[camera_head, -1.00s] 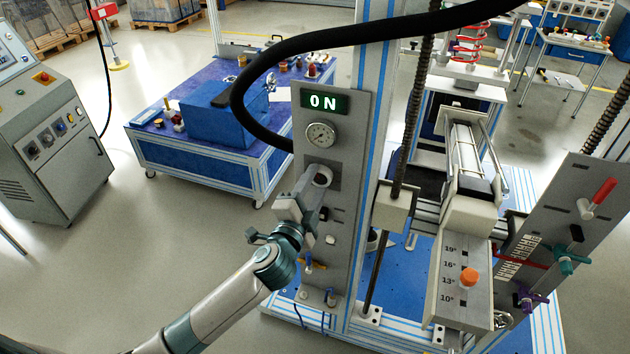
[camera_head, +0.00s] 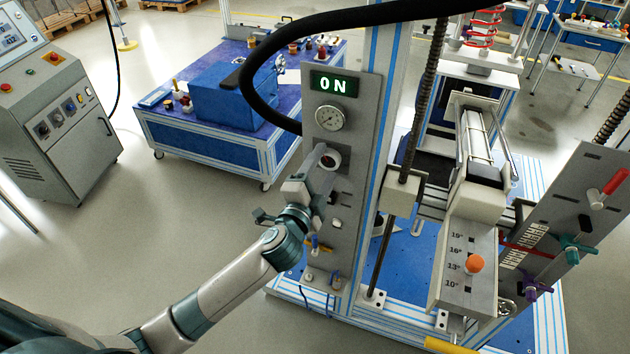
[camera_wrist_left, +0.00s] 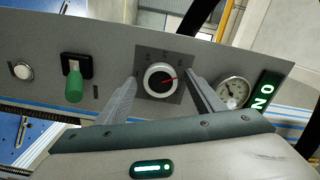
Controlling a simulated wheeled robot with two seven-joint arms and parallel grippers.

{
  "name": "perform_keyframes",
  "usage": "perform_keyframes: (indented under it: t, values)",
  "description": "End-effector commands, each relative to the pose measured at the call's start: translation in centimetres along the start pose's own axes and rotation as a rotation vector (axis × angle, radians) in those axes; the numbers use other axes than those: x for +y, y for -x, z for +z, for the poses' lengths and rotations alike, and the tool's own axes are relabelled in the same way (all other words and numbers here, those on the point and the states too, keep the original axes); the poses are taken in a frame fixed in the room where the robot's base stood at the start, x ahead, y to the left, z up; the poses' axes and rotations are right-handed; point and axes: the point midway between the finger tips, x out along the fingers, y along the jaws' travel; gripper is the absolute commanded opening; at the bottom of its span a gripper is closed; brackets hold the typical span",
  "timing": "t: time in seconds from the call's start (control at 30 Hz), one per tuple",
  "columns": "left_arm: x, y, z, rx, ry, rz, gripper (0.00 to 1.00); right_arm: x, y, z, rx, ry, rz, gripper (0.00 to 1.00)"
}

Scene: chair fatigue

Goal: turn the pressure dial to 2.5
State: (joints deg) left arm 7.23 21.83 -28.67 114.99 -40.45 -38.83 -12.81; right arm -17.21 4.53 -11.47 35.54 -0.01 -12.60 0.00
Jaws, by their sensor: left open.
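The pressure dial (camera_wrist_left: 160,80) is a round knob with a white rim, dark face and red pointer, on a square grey plate. In the wrist view the pointer aims to the right; the scale marks are too small to read. In the head view the dial (camera_head: 329,158) sits on the upright grey panel, below the round gauge (camera_head: 330,118). My left gripper (camera_head: 322,174) is open in front of it. In the left wrist view its fingers (camera_wrist_left: 162,78) stand on either side of the dial, with no clear contact visible. My right gripper is out of view.
A lit green ON display (camera_head: 335,84) is above the gauge. A green-handled switch (camera_wrist_left: 74,82) and a white button (camera_wrist_left: 22,71) share the panel. A thick black hose (camera_head: 262,62) arches beside it.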

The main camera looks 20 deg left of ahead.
Motion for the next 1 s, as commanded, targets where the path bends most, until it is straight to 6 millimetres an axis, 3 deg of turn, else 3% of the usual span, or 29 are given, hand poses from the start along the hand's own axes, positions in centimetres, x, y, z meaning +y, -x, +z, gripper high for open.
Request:
perform_keyframes:
  t: [0.17,0.37,0.8,1.0]
  values:
    - [0.2,1.0,0.1,0.0,0.001,0.001,0.62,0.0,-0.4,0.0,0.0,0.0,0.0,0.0]
    - [0.3,3.6,0.1,0.001,0.001,0.001,0.62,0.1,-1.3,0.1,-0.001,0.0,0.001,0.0]
    - [0.4,12.4,0.1,0.001,0.001,0.001,0.62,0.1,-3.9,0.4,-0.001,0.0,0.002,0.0]
    - [0.3,15.6,0.1,0.0,0.001,0.002,0.62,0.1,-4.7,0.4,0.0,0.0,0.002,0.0]
